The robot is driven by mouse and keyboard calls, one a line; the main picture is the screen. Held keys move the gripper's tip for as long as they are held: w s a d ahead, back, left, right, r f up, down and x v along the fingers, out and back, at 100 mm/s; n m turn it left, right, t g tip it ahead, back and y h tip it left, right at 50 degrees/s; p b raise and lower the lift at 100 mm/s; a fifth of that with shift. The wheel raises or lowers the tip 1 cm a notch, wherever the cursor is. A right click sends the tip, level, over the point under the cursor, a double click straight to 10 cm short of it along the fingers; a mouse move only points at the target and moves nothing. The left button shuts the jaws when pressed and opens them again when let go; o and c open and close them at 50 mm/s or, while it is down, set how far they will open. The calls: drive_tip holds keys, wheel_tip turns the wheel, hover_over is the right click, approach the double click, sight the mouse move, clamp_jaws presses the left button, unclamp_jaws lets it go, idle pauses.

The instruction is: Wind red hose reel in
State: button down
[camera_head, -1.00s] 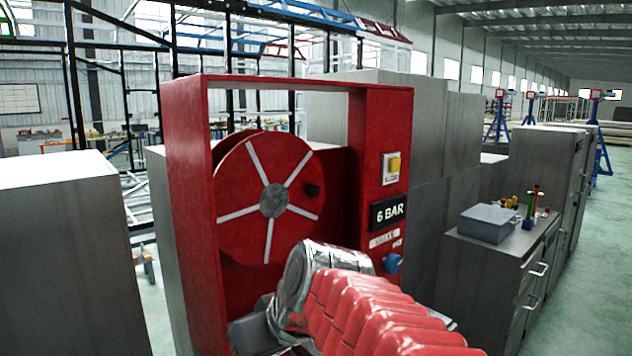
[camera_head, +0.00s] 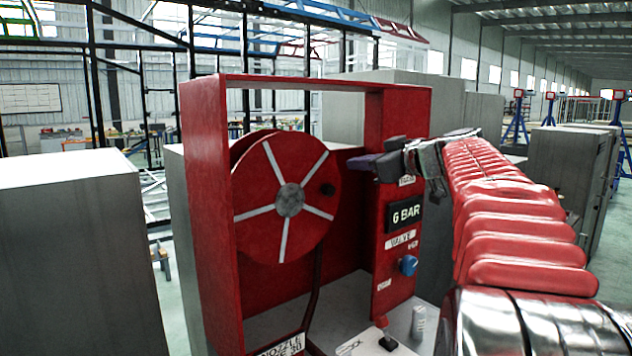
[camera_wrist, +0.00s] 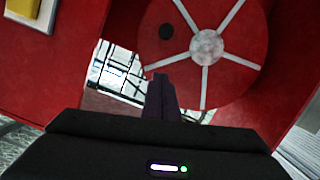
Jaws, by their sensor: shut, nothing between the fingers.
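The red hose reel (camera_head: 262,190) is a disc with white spokes and a grey hub, inside a red open-front cabinet (camera_head: 205,200). A black knob (camera_head: 327,189) sits on its right side; it also shows in the wrist view (camera_wrist: 166,32). A dark hose (camera_head: 315,285) hangs below the reel. My gripper (camera_head: 372,166) is shut and empty, in front of the cabinet's right panel, right of the reel and apart from the knob. In the wrist view its dark fingers (camera_wrist: 162,95) point toward the reel. The yellow button (camera_wrist: 22,10) shows only in the wrist view.
The panel carries a "6 BAR" display (camera_head: 405,214), a valve label and a blue knob (camera_head: 408,265). A red-topped lever (camera_head: 384,335) and a small pale cylinder (camera_head: 418,322) stand on the shelf below. Grey cabinets (camera_head: 75,250) flank both sides.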

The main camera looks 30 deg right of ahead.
drive_tip(key=shift+w+a, duration=0.1)
drive_tip(key=shift+w, duration=0.05)
approach(322, 180)
drive_tip(key=w+r, duration=0.1)
drive_tip(key=w+a+r, duration=0.1)
drive_tip(key=w+r, duration=0.1)
drive_tip(key=w, duration=0.1)
drive_tip(key=shift+w+a, duration=0.15)
drive_tip(key=shift+a, duration=0.15)
drive_tip(key=f, duration=0.2)
drive_tip(key=shift+d+f, duration=0.55)
drive_tip(key=shift+f, duration=0.4)
drive_tip(key=shift+w, duration=0.1)
